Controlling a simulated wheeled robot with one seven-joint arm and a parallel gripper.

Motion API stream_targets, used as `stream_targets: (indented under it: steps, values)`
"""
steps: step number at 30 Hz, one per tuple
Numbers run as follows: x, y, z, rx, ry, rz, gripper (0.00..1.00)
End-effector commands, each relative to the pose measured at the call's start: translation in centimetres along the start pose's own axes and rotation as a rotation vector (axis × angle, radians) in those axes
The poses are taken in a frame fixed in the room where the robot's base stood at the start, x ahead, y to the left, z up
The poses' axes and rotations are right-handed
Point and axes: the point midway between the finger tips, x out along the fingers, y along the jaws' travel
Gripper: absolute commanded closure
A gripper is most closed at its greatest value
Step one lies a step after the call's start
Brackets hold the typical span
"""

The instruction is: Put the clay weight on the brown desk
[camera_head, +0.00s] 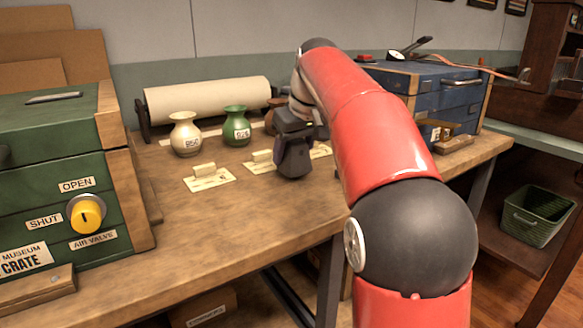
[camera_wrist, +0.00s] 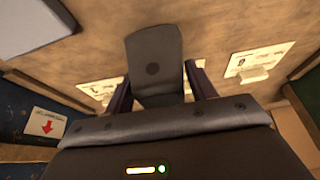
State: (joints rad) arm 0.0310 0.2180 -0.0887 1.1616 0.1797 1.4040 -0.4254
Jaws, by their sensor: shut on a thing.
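My gripper (camera_head: 294,160) is over the brown wooden desk (camera_head: 225,215), near the middle of its top. In the wrist view, its two fingers (camera_wrist: 160,88) close on the sides of a dark grey slab with a rounded end and a round mark, which looks like the clay weight (camera_wrist: 153,45). In the head view the weight and the dark fingers blend together, so I cannot tell their edges apart. Whether the weight's lower end touches the desk is unclear. The desk's bare wood also shows in the wrist view (camera_wrist: 215,30).
A cream vase (camera_head: 186,135), a green vase (camera_head: 236,128) and a partly hidden brown one stand behind labelled cards (camera_head: 208,178). A paper roll (camera_head: 207,100) lies at the back. A green crate (camera_head: 60,180) stands left, a blue chest (camera_head: 425,90) right. The front-left desk top is clear.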

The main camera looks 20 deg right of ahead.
Motion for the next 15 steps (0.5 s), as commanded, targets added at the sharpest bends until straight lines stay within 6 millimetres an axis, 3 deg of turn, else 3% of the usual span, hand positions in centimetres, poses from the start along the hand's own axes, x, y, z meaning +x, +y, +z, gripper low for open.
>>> stream_targets:
  steps: [1, 3, 14, 15]
  values:
    - [1.29, 0.15, 0.53, 0.001, 0.001, 0.001, 0.76]
    - [1.66, 0.26, 0.67, 0.000, 0.002, 0.001, 0.76]
    - [1.63, 0.27, 0.67, -0.001, 0.001, 0.000, 0.76]
    - [1.73, 0.27, 0.71, 0.000, 0.000, 0.000, 0.43]
